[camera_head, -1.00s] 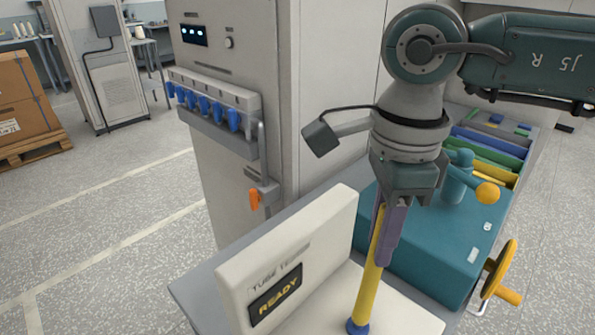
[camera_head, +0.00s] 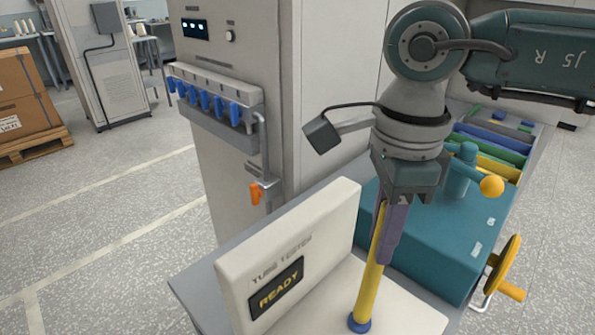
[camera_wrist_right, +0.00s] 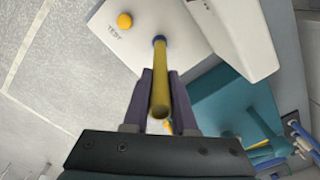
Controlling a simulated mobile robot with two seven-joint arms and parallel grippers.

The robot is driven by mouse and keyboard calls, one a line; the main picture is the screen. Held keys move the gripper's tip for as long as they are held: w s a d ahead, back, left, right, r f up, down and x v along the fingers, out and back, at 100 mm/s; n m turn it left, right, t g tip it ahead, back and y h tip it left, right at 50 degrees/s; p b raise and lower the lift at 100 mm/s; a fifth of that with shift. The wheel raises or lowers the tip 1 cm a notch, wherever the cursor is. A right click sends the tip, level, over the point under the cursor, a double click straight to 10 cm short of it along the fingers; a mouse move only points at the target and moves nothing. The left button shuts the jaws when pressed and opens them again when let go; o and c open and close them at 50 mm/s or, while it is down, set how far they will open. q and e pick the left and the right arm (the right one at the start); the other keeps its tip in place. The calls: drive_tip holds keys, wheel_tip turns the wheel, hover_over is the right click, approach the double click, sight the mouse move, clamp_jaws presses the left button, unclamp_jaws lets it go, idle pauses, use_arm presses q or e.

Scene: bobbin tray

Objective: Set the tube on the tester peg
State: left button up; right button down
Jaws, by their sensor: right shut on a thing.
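The yellow tube (camera_head: 371,280) stands nearly upright at the tube tester (camera_head: 262,262), its lower end at a blue base (camera_head: 359,323). I take that base for the peg; the frames do not show clearly whether the tube is seated around it. My right gripper (camera_head: 388,232) is shut on the upper part of the tube. In the right wrist view the tube (camera_wrist_right: 160,95) runs between the purple fingers towards the blue base (camera_wrist_right: 159,39). The tester's display reads READY. My left gripper is not in view.
A teal machine (camera_head: 430,243) with a yellow handwheel (camera_head: 508,270) stands right of the tester, close to my right gripper. A grey cabinet (camera_head: 235,150) with blue clips rises behind. A yellow TEST button (camera_wrist_right: 125,20) sits on the tester plate.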

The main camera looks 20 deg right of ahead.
idle(0.6)
drive_tip(key=shift+f+b, duration=0.65)
drive_tip(key=shift+b, duration=0.15)
drive_tip(key=c, duration=1)
unclamp_jaws()
drive_tip(key=shift+r, duration=0.15)
wheel_tip(320, 180, up, 11)
drive_tip(key=p, duration=0.8)
drive_tip(key=shift+a, duration=0.1)
